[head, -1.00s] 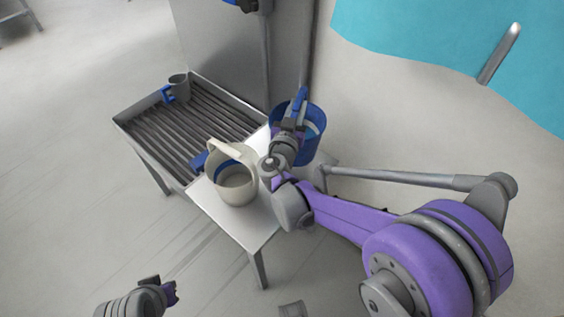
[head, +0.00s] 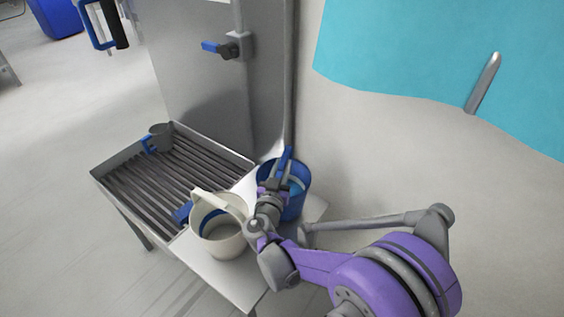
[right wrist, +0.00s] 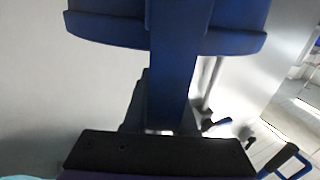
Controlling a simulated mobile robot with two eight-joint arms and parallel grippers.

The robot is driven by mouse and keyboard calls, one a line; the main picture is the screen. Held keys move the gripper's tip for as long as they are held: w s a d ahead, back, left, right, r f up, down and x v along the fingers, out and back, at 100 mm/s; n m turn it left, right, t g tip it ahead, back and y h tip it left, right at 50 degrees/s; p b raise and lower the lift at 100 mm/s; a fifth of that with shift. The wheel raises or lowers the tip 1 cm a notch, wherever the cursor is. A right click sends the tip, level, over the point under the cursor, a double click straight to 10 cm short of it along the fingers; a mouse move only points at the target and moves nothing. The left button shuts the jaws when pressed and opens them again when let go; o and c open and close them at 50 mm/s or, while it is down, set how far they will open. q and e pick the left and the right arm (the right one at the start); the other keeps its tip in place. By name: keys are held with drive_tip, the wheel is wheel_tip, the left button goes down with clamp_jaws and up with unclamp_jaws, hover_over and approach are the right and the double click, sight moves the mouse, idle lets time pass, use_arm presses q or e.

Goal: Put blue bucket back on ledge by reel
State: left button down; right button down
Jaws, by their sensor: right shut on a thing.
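The blue bucket (head: 297,203) is upright at the back right of the pale side shelf (head: 222,277), close to the steel panel. Light blue liquid shows inside it. I cannot tell whether its base rests on the shelf or hangs just above it. My right gripper (head: 282,172) is shut on the bucket's blue handle, and my wrist hides the bucket's front left part. In the right wrist view, the blue handle (right wrist: 174,85) runs up from the dark gripper edge to a wide blue part. My left gripper is not in view. I cannot identify a reel for sure.
A blue-handled valve (head: 232,47) juts from the steel panel (head: 190,90). A blue drum-like thing (head: 55,17) is far left.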

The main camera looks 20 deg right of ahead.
drive_tip(key=shift+f, duration=1.1)
drive_tip(key=c, duration=0.7)
unclamp_jaws()
